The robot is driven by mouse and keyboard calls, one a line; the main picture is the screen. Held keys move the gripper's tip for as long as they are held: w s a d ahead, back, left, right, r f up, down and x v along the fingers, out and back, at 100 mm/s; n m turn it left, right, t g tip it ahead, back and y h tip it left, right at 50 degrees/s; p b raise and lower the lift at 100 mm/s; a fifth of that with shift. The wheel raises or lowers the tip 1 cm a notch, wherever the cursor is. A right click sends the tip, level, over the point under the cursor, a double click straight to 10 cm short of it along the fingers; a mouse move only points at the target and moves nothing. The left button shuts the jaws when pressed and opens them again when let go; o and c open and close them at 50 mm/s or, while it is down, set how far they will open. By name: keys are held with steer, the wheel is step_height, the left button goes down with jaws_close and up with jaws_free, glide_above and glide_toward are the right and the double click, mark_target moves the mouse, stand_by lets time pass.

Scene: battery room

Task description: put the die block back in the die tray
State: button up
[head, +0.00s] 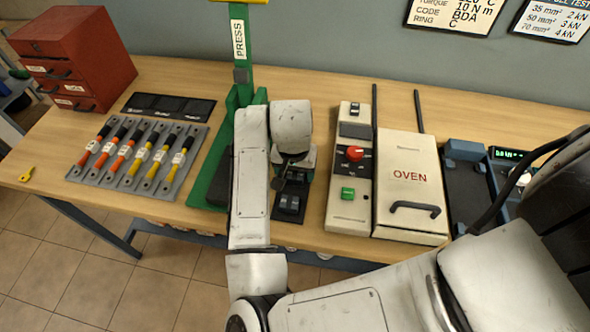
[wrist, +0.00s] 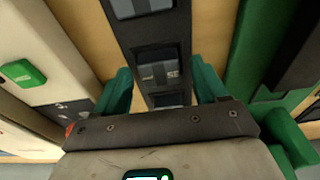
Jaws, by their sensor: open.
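A long dark die tray (wrist: 188,45) lies on the bench between the green press and the oven. It also shows in the head view (head: 288,217), partly hidden by my arm. Grey-faced die blocks sit along it; one (wrist: 158,72) lies in the gap between my fingers in the wrist view, and another (wrist: 140,7) is at the top edge. In the head view one block (head: 290,203) shows just below my gripper (head: 288,180). My gripper (wrist: 162,88) is open, its two green fingers apart over the tray. I cannot tell if they touch a block.
The green press (head: 240,75) stands close left of my gripper. A control box (head: 350,205) with a red knob and green button, and the oven (head: 410,178), stand right. A cable rack (head: 137,153), a flat black tray (head: 170,107) and red drawers (head: 75,55) are left.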

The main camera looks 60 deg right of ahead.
step_height(320, 180, up, 12)
steer(key=a, duration=0.1)
steer(key=shift+s+a+r+b, duration=0.15)
steer(key=shift+s+a+b, duration=0.15)
steer(key=shift+a+b, duration=0.1)
